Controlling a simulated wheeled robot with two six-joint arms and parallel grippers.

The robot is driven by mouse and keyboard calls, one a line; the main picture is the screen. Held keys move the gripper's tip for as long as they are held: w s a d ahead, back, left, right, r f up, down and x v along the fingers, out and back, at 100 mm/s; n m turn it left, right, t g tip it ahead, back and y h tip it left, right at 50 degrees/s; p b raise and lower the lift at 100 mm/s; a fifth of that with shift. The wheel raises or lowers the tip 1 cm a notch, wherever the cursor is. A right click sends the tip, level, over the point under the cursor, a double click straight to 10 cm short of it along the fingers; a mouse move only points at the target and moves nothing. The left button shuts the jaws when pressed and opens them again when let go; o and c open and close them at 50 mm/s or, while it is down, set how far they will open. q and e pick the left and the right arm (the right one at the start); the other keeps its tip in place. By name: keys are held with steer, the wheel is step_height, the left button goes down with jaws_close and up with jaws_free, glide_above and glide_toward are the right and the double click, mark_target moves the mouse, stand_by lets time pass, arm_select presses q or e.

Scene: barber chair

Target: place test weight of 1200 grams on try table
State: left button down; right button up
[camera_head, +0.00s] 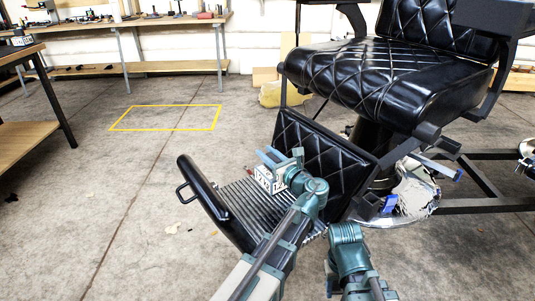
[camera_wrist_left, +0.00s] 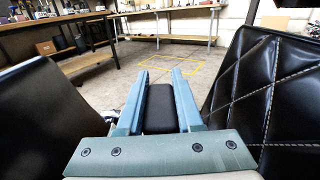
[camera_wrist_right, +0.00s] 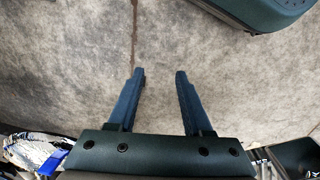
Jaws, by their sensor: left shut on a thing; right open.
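My left gripper (camera_head: 270,158) is over the ribbed footrest in the head view. In the left wrist view its two blue fingers (camera_wrist_left: 160,72) are shut on a dark block (camera_wrist_left: 158,110), which looks like the test weight. No gram marking on it can be read. My right gripper (camera_wrist_right: 157,75) is open and empty, with floor beyond its fingers. A wooden-topped table (camera_head: 12,52) stands at the left edge and a long bench (camera_head: 150,22) at the back. I cannot tell which is the try table.
The black barber chair (camera_head: 385,80) fills the right side. Its ribbed footrest (camera_head: 235,200) has a black padded end (camera_head: 205,190) with a handle. A yellow rectangle (camera_head: 165,117) marks bare floor. The floor between chair and left table is mostly clear.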

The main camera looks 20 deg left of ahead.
arm_select(q)
steer(key=shift+r+p, duration=0.9)
steer(key=shift+r, duration=0.1)
steer(key=shift+r, duration=0.15)
